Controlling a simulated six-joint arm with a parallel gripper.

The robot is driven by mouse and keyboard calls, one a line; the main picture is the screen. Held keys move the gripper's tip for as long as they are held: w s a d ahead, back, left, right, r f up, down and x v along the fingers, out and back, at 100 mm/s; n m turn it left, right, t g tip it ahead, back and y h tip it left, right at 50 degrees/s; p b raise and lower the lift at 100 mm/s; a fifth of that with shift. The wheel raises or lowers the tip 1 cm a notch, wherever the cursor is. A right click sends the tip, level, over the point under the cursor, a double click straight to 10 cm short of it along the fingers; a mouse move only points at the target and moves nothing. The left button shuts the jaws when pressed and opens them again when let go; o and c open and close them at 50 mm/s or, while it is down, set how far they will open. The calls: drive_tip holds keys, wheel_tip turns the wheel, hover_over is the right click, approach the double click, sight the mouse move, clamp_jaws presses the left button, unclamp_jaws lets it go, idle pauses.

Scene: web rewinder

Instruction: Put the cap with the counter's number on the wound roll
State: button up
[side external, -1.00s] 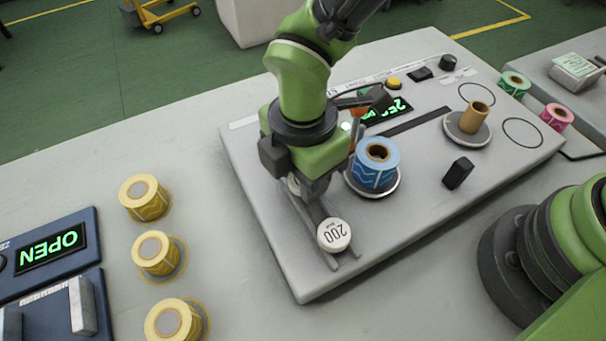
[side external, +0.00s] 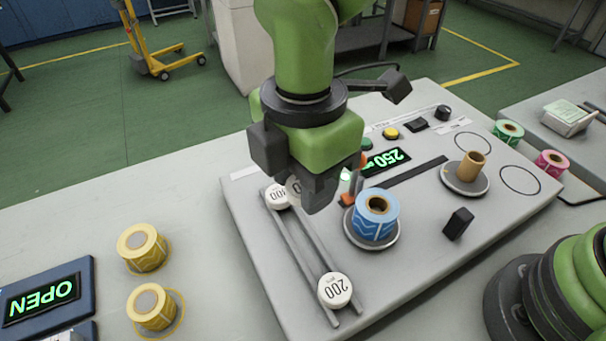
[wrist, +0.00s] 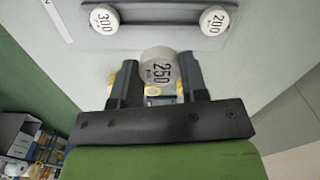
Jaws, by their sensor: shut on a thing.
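The counter (side external: 385,162) shows 250 in green digits. The blue wound roll (side external: 376,218) stands upright on a round plate, its brown core open at the top with no cap on it. My gripper (wrist: 158,78) is shut on a white cap (wrist: 160,68) marked 250, held above the panel. In the side view my gripper (side external: 318,192) is left of the blue roll, and the held cap is mostly hidden. The 200 cap (side external: 335,290) sits at the rail's near end. The 300 cap (wrist: 103,18) sits at its other end.
A brown empty core (side external: 471,166) stands on a second plate to the right. A black block (side external: 458,223) stands on the panel near the blue roll. Yellow rolls (side external: 143,247) stand at left beside a display reading OPEN (side external: 42,299). Green (side external: 508,133) and pink (side external: 552,163) rolls are at right.

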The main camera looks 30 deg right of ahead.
drive_tip(key=s+d+r, duration=0.1)
drive_tip(key=s+d, duration=0.1)
drive_tip(key=d, duration=0.8)
hover_over(375, 211)
drive_tip(key=shift+f, duration=1.85)
drive_tip(key=shift+f, duration=1.35)
drive_tip(key=o, duration=0.9)
drive_tip(key=shift+o, duration=0.3)
drive_tip(key=shift+r, duration=0.1)
